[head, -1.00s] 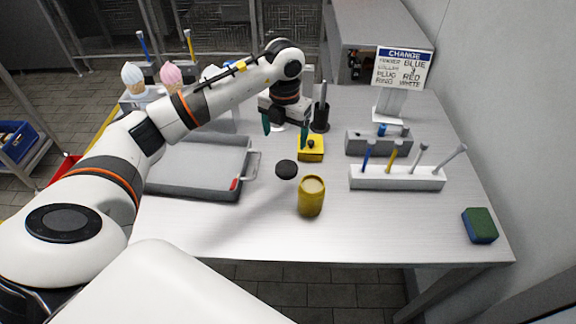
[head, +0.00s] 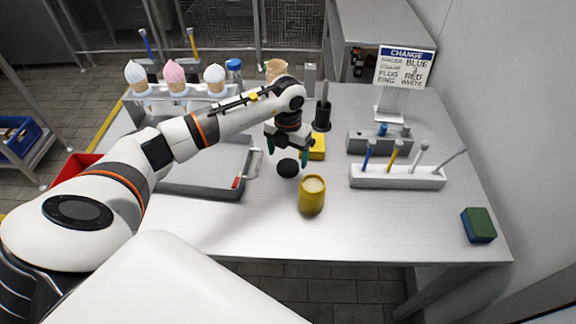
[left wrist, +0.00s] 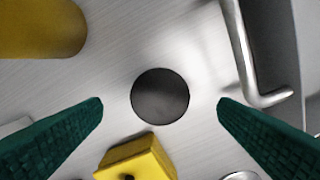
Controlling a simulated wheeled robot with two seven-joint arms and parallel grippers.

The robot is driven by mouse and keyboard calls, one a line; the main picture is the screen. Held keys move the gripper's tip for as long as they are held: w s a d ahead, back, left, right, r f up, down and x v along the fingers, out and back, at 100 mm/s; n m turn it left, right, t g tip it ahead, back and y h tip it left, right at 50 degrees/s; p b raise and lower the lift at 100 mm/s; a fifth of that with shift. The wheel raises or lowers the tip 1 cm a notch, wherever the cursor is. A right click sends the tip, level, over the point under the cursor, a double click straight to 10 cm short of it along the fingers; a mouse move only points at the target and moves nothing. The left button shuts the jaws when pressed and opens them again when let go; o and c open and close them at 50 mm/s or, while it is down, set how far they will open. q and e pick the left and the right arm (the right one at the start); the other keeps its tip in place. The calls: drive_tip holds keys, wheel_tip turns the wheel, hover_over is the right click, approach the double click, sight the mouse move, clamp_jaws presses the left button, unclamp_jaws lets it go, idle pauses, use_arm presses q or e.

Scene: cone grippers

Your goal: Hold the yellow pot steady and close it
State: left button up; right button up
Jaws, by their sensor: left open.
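The yellow pot (head: 312,196) stands upright and open on the table, with pale contents showing at its top. It also shows at the top left of the left wrist view (left wrist: 42,28). A round black lid (head: 288,168) lies flat on the table, behind and left of the pot. In the left wrist view the lid (left wrist: 160,96) lies centred between the fingers, apart from both. My left gripper (head: 289,150) is open and empty, just behind and above the lid. My right gripper is in neither view.
A yellow block (head: 317,147) sits close behind the lid. A grey tray (head: 205,190) with a handle (head: 252,166) is to the left. A white rack (head: 397,178) with several tools is to the right. A green-blue sponge (head: 478,224) lies far right. The front table is clear.

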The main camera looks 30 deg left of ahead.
sight(288, 166)
use_arm(q)
drive_tip(key=f, duration=0.4)
drive_tip(key=shift+w+f+p, duration=0.1)
drive_tip(key=shift+w+p, duration=0.1)
drive_tip(key=shift+p, duration=0.15)
drive_tip(key=c, duration=1.1)
